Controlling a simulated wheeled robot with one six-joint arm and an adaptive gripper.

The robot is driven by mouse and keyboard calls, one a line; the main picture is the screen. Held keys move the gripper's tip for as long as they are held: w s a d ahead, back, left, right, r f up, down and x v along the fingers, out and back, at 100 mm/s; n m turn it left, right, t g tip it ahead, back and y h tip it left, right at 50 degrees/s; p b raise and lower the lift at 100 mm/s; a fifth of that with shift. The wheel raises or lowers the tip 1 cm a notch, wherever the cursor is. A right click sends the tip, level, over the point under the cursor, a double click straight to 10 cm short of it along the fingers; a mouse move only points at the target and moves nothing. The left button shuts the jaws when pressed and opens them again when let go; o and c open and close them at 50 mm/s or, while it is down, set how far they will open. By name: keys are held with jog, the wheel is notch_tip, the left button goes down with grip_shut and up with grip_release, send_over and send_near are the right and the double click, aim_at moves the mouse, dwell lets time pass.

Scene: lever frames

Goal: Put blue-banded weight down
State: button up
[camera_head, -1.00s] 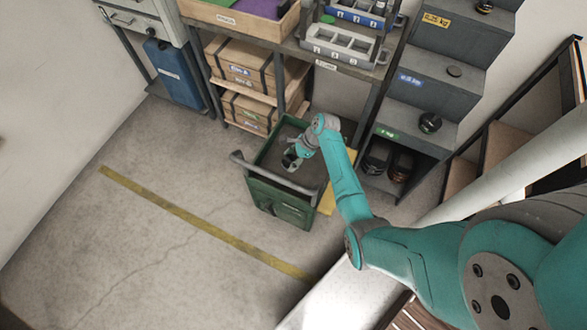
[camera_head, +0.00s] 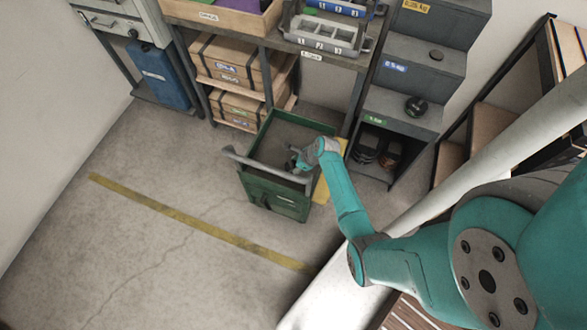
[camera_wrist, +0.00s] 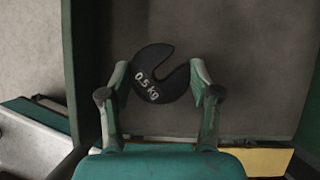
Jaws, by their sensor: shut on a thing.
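My gripper (camera_head: 298,162) is inside the green cart (camera_head: 272,187), near its right side and front handle in the head view. In the wrist view my gripper (camera_wrist: 160,80) is shut on a black slotted weight (camera_wrist: 158,76) marked 0.5 KG. The slot opens to the right, towards the right finger. No blue band shows on the side of the weight I see. The cart's grey floor (camera_wrist: 240,40) lies behind the weight; I cannot tell whether they touch.
A grey stepped stand (camera_head: 420,65) with weights and coloured labels stands right of the cart. A workbench (camera_head: 300,50) with a grey slotted tray (camera_head: 325,35) stands behind. Wooden crates (camera_head: 240,62) sit below it. The floor left of the cart is clear.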

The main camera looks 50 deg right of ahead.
jog(key=shift+f, duration=1.55)
jog(key=o, duration=1.6)
jog(key=shift+f, duration=0.1)
jog(key=v, duration=1.2)
